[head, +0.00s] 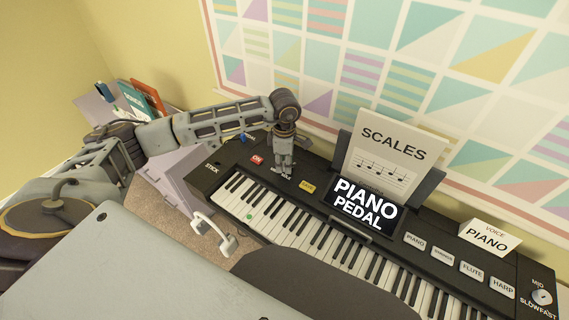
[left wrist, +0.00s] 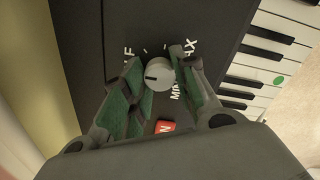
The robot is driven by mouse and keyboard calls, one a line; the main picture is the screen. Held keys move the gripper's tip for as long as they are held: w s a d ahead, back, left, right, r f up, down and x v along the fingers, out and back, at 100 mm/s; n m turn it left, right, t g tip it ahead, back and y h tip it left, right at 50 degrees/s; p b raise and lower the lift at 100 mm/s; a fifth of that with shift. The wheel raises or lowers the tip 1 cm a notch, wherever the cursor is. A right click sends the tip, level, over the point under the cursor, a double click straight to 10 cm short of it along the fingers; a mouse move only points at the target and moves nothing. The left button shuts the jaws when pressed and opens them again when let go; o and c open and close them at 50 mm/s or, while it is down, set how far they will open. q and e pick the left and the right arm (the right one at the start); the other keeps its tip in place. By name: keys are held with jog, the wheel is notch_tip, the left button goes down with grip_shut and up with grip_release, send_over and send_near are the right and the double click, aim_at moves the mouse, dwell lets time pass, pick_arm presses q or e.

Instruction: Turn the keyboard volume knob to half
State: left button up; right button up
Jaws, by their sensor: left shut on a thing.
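The black keyboard (head: 306,222) runs along the wall in the head view. My left gripper (head: 283,171) reaches down onto its panel, between the red ON button (head: 257,160) and the yellow button (head: 307,187). In the left wrist view the round white volume knob (left wrist: 159,74) sits between the fingertips of my left gripper (left wrist: 157,72), which are shut on it. Its dark pointer line points left in that view. Tick marks and the letters MIN, HX and LF show around it, partly covered by the fingers. The head view hides the knob behind the gripper.
A SCALES music sheet (head: 385,152) stands behind the PIANO PEDAL screen (head: 362,206). Voice buttons (head: 443,255) and a tempo knob (head: 541,297) lie to the right.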

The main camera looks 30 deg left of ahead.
pick_arm(q)
jog(key=o, duration=1.1)
jog(key=shift+c, duration=0.2)
notch_tip(320, 180, up, 12)
dwell(0.3)
jog(key=shift+s, duration=0.15)
dwell(0.5)
